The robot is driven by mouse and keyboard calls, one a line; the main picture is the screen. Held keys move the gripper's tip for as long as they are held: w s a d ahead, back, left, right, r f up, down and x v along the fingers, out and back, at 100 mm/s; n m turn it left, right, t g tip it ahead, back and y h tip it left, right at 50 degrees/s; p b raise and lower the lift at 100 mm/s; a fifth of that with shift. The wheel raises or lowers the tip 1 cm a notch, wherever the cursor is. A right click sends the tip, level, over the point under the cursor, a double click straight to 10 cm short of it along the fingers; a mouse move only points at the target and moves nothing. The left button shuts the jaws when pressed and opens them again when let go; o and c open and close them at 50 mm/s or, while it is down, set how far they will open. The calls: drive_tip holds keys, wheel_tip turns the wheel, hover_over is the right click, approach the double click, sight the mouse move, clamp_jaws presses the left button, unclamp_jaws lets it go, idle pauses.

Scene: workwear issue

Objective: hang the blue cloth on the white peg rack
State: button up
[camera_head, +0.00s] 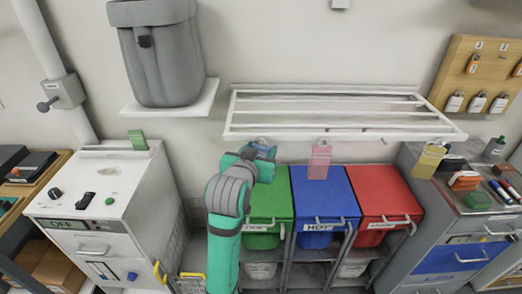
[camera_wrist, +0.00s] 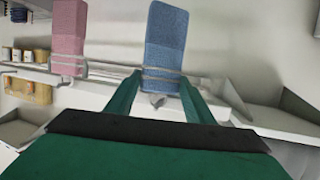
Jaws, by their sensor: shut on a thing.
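The white peg rack (camera_head: 345,134) is fixed to the wall, with long bars and a front rail. The blue cloth (camera_head: 264,153) is at the left part of that rail, partly hidden by my arm. In the wrist view the blue cloth (camera_wrist: 166,38) stretches away from my fingertips, a rail crossing near its close end. My gripper (camera_wrist: 160,88) is shut on this close end, a finger on each side. In the head view my gripper (camera_head: 257,151) is just below the rail. I cannot tell whether the cloth is on a peg.
A pink cloth (camera_head: 319,163) hangs from the rail to the right, and a yellow cloth (camera_head: 428,161) hangs near its right end. Green (camera_head: 268,204), blue (camera_head: 323,190) and red (camera_head: 383,190) bins stand below. A grey container (camera_head: 160,60) sits on a shelf at upper left.

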drive_tip(key=shift+w+a+f, duration=0.1)
drive_tip(key=shift+a+f, duration=0.05)
drive_tip(key=shift+a, duration=0.1)
drive_tip(key=o, duration=1.4)
drive_tip(key=shift+w, duration=0.1)
drive_tip(key=shift+o, duration=0.5)
drive_tip(key=shift+d, duration=0.1)
